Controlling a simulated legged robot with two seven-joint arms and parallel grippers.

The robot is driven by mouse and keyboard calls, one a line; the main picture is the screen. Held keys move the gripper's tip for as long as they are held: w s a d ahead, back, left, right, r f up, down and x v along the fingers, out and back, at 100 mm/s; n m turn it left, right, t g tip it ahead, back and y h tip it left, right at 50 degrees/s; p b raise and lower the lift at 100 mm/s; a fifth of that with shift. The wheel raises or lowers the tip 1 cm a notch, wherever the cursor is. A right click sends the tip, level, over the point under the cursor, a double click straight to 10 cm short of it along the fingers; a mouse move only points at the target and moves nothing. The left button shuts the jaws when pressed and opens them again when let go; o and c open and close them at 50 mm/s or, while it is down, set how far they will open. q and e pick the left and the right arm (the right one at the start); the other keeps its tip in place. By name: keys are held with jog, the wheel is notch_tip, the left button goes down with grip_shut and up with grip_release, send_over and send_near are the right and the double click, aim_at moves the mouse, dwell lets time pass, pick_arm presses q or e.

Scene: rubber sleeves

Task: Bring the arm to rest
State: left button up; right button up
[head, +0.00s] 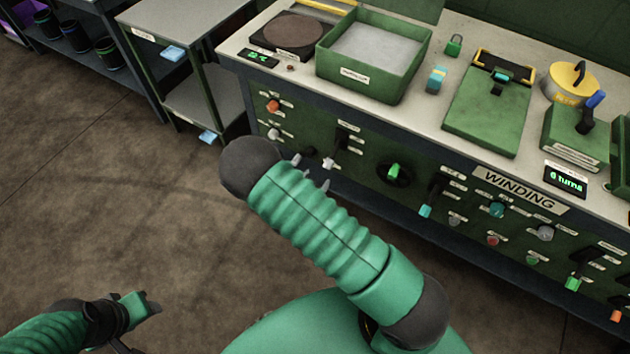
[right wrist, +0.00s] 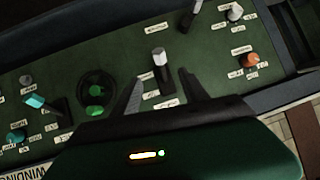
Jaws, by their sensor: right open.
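My right arm, in a green ribbed sleeve, crosses the middle of the head view. It hides most of my right gripper (head: 311,175); only grey fingertips show past the sleeve. In the right wrist view the right gripper (right wrist: 162,92) is open, fingers apart and empty. It faces the green control panel (right wrist: 125,75), and a white-tipped lever (right wrist: 160,60) shows between the fingertips. I cannot tell how far off the lever is. My left gripper (head: 148,304) hangs low at the left of the head view, over the floor; its opening is unclear.
The bench (head: 455,80) bears a green tray (head: 350,75), a green clipboard-like plate (head: 487,120) and a yellow-topped round container (head: 570,82). Knobs and levers stick out of its front panel (head: 370,150). A small side table (head: 160,20) stands left. The floor (head: 110,190) is clear.

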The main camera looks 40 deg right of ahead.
jog(key=shift+a+r, duration=0.1)
jog(key=shift+a, duration=0.15)
jog(key=a+r+n+y+p, duration=0.45)
jog(key=a+r+y, duration=0.25)
jog(key=a+r, duration=0.4)
jog(key=s+a+r+n+g+y+p, duration=0.1)
jog(key=s+a+r+n+g+y, duration=0.1)
jog(key=s+r+n, duration=0.6)
jog(key=s+r+g, duration=0.1)
jog(key=s+r, duration=0.3)
jog(key=s, duration=0.1)
jog(key=shift+s+a+g+y+p, duration=0.2)
jog(key=shift+s+g+y+p, duration=0.1)
jog(key=shift+p, duration=0.1)
jog(key=shift+s+r+n, duration=0.1)
jog(key=shift+n, duration=0.15)
